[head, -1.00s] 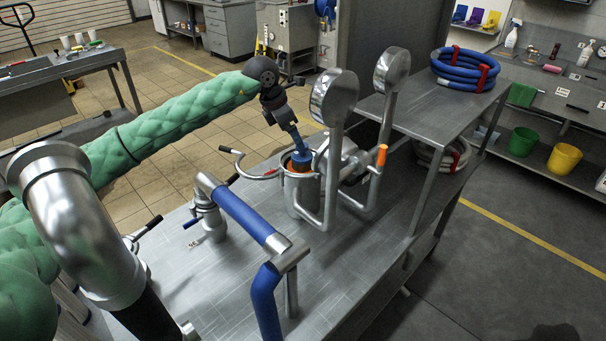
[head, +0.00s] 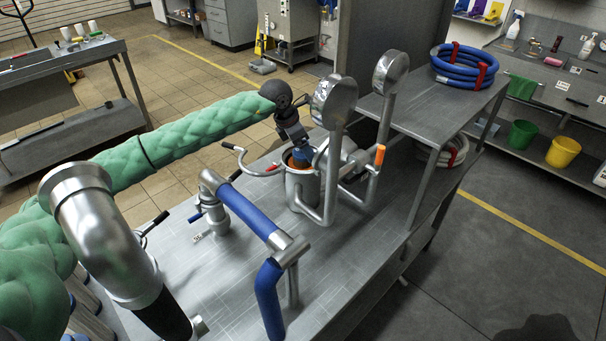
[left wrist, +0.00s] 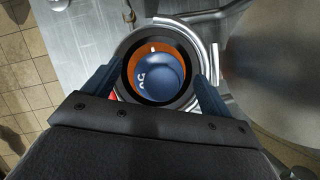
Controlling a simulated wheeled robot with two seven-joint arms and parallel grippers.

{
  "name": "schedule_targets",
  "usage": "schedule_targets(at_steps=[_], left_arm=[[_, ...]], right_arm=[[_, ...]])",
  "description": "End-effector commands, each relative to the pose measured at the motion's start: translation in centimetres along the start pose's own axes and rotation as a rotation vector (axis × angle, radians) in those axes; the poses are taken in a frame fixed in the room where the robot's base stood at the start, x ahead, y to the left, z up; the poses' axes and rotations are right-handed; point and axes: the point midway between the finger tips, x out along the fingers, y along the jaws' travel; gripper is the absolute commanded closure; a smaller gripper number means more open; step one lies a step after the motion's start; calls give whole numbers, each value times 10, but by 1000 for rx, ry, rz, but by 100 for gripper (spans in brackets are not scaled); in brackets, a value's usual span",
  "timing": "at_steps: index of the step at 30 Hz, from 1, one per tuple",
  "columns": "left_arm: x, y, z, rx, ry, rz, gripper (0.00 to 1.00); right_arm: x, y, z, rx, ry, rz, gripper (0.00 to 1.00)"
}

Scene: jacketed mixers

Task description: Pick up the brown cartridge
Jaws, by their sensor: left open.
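A metal mixer vessel (head: 298,190) stands on the steel bench. In the left wrist view its round mouth (left wrist: 122,48) shows a black ring, an orange-brown ring (left wrist: 178,52) inside it, and a blue rounded thing (left wrist: 160,78) with pale marks in the middle. No separate brown cartridge can be told apart; the orange-brown ring may be part of it. My left gripper (head: 301,156) points down at the mouth from above. In the left wrist view its blue fingers (left wrist: 159,68) are open, one on each side of the mouth. Contact cannot be told. My right gripper is not in view.
Two round gauges (head: 336,102) on bent pipes stand close right of the vessel. Curved handles (head: 246,160) stick out on its left. A blue-sleeved pipe (head: 243,212) rises in front. A raised shelf with coiled blue hose (head: 464,68) is at the right.

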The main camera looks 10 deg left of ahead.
Motion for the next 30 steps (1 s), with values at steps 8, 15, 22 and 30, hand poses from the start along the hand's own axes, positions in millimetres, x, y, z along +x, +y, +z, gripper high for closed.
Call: schedule_targets(at_steps=[8,15,22,30], left_arm=[[6,0,0,1,0,1,16],[6,0,0,1,0,1,41],[6,0,0,1,0,1,86],[5,0,1,1,-1,1,96]], right_arm=[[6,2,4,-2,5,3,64],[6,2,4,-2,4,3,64],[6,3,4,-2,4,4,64],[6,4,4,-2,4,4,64]])
